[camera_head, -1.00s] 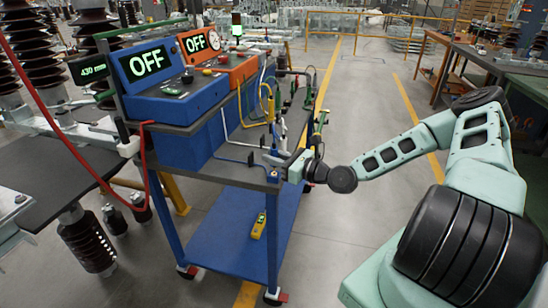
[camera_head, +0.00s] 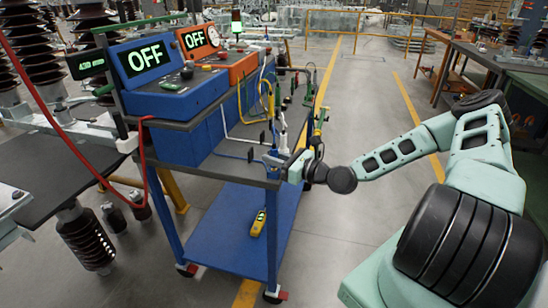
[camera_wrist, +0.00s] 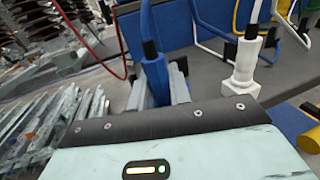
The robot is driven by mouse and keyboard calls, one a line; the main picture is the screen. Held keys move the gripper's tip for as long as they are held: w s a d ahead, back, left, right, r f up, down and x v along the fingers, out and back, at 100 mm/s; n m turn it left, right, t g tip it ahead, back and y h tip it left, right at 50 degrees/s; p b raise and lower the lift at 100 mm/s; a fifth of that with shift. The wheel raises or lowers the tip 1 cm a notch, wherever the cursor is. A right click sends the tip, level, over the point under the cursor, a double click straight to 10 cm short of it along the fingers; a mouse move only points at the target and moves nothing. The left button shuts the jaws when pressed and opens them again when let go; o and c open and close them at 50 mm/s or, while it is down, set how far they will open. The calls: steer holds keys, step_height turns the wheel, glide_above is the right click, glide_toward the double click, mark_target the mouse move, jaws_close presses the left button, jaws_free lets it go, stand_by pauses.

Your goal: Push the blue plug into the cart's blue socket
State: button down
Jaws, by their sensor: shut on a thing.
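The blue plug (camera_wrist: 155,76) stands roughly upright between the grey fingers of my gripper (camera_wrist: 160,90) in the wrist view. Its dark collar and blue cable rise from the top; its lower end is hidden behind my gripper's body. In the head view my gripper (camera_head: 277,160) is shut at the front right corner of the cart top (camera_head: 240,171). The plug is too small to make out there. I cannot pick out the cart's blue socket for certain, so whether the plug touches it cannot be told.
A white fitting with a dark-topped lead (camera_wrist: 245,62) stands right of the plug. A blue cable (camera_head: 232,156) lies along the cart top. The blue instrument (camera_head: 175,85) and orange instrument (camera_head: 215,60) stand behind. A yellow handheld meter (camera_head: 258,222) lies on the lower shelf.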

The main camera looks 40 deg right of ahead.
steer(key=shift+f+b, duration=0.5)
steer(key=shift+f, duration=0.15)
steer(key=c, duration=1.2)
jaws_free()
steer(key=b+v, duration=0.2)
steer(key=v, duration=1.5)
steer(key=shift+s, duration=0.15)
steer(key=shift+d, duration=0.1)
